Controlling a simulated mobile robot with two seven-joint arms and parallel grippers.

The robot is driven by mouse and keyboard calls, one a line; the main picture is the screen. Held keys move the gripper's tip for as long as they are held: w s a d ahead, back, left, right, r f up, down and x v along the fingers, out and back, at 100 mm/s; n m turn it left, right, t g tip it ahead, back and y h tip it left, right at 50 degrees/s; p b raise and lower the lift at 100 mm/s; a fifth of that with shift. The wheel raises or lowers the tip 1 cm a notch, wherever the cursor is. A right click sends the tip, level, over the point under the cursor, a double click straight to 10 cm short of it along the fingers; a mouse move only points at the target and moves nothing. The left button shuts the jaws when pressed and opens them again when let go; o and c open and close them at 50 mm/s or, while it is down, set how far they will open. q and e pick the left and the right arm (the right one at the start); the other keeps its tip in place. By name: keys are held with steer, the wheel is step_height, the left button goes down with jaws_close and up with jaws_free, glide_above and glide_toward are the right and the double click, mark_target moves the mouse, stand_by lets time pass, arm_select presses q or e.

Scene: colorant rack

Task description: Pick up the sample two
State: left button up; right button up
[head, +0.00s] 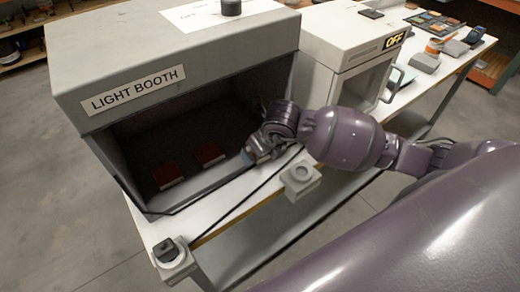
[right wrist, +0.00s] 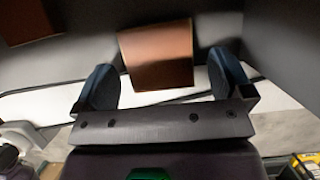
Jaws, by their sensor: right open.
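Two flat reddish-brown samples lie on the floor of the light booth (head: 165,55), a left one (head: 168,176) and a right one (head: 209,153). No label shows which is sample two. My right gripper (head: 252,153) is at the booth's open front, right of the right sample. In the right wrist view my right gripper (right wrist: 162,76) is open and empty. A copper-brown sample (right wrist: 157,55) appears between and just beyond its two dark fingers, and contact is not visible. The other sample (right wrist: 26,20) is at the upper left. My left gripper is not in view.
The booth's roof and side walls enclose the samples. A white cabinet marked OFF (head: 345,60) stands right of it. Two small boxes with knobs, a right one (head: 301,180) and a left one (head: 172,262), sit at the table's front edge. Several items lie farther right.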

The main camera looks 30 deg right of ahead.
steer(key=c, duration=1)
